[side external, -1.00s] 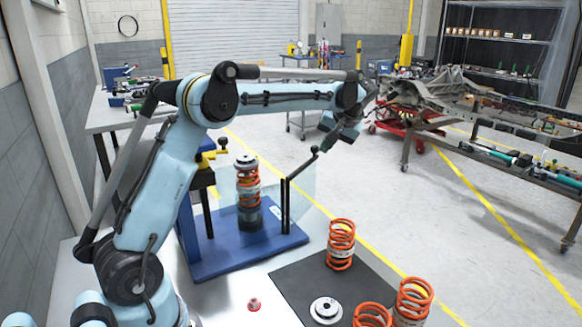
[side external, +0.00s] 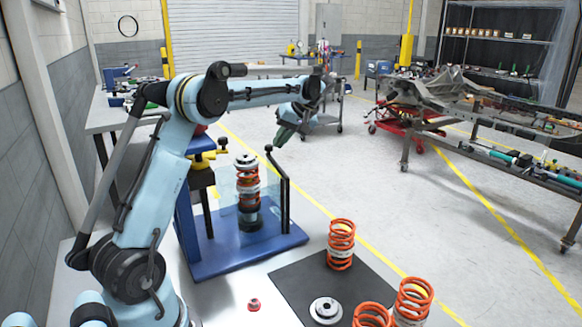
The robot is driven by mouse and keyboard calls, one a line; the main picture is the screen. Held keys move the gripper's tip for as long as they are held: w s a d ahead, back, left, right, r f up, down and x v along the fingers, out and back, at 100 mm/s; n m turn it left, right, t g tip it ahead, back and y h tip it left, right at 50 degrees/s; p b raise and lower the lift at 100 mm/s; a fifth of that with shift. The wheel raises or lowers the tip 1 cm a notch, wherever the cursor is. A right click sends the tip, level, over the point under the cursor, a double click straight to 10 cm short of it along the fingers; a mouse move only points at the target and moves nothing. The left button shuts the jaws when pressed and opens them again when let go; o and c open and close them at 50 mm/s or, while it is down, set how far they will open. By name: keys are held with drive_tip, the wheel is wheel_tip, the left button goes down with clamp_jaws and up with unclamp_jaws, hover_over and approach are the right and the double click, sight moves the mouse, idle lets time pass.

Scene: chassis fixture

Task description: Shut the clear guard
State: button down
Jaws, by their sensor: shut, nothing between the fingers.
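The clear guard (side external: 229,192) is a faint see-through panel beside the coil-spring strut (side external: 248,196) on the blue fixture (side external: 225,258). Its black post (side external: 285,206) stands at the right of the base, and a bar with a black knob (side external: 268,148) runs from the post's top up and to the left. The panel's edges are hard to make out. My gripper (side external: 279,142) is shut and empty, pointing down and left just right of and above the knob. I cannot tell whether it touches the knob or bar.
A dark mat (side external: 325,288) at the front right holds orange springs (side external: 341,244) and a silver disc (side external: 326,310). A small red part (side external: 254,304) lies on the bench left of the mat.

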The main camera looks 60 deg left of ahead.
drive_tip(key=shift+s+a, duration=0.2)
drive_tip(key=shift+s, duration=0.4)
drive_tip(key=shift+s+a, duration=0.15)
drive_tip(key=shift+s, duration=0.4)
